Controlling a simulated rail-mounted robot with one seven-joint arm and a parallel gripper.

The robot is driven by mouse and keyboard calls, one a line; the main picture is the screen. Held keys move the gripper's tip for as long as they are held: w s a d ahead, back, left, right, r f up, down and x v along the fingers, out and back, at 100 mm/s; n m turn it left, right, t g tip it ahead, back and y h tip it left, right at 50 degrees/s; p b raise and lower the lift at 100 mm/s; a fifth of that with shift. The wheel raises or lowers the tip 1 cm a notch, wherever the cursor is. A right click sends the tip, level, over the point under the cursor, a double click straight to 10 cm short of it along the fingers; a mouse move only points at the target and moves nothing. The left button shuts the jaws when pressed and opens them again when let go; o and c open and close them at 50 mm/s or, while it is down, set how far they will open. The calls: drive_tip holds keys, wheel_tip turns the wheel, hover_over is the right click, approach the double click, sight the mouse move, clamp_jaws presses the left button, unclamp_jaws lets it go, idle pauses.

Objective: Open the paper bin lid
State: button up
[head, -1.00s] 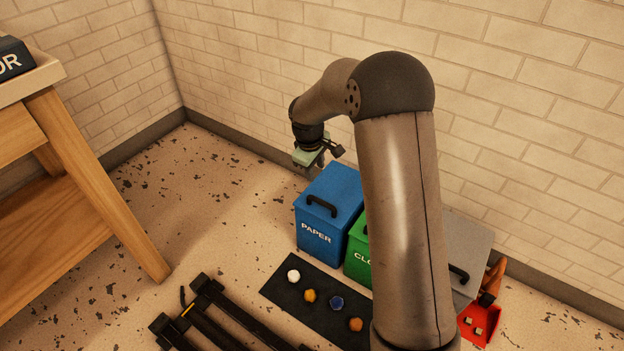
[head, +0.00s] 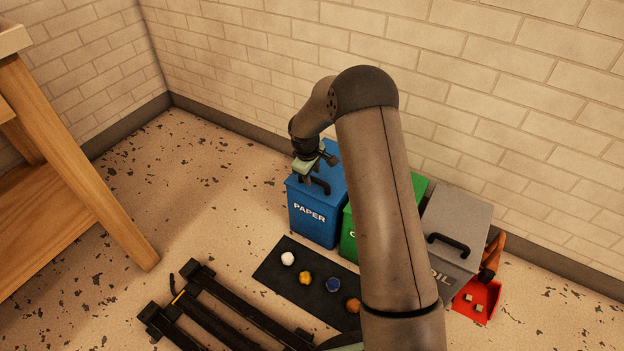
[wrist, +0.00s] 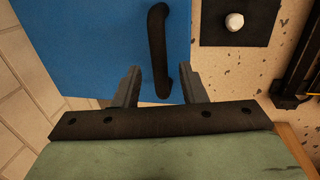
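The blue paper bin (head: 316,216) stands on the floor near the wall, its lid (wrist: 85,40) closed. A black arched handle (head: 318,184) is on the lid; in the wrist view the handle (wrist: 157,50) runs upward from between the fingers. My gripper (wrist: 160,82) is open, with one finger on each side of the handle's near end. I cannot tell whether the fingers touch it. In the head view my gripper (head: 306,176) is just above the lid, beside the handle.
A green bin (head: 348,236), partly hidden by my arm, and a grey bin (head: 458,218) stand to the right. A black mat (head: 271,268) with several crumpled balls lies in front. A red dustpan (head: 478,300) is at right, a wooden table (head: 90,190) at left.

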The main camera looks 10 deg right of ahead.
drive_tip(key=shift+w+d+f, duration=0.1)
drive_tip(key=shift+f, duration=0.5)
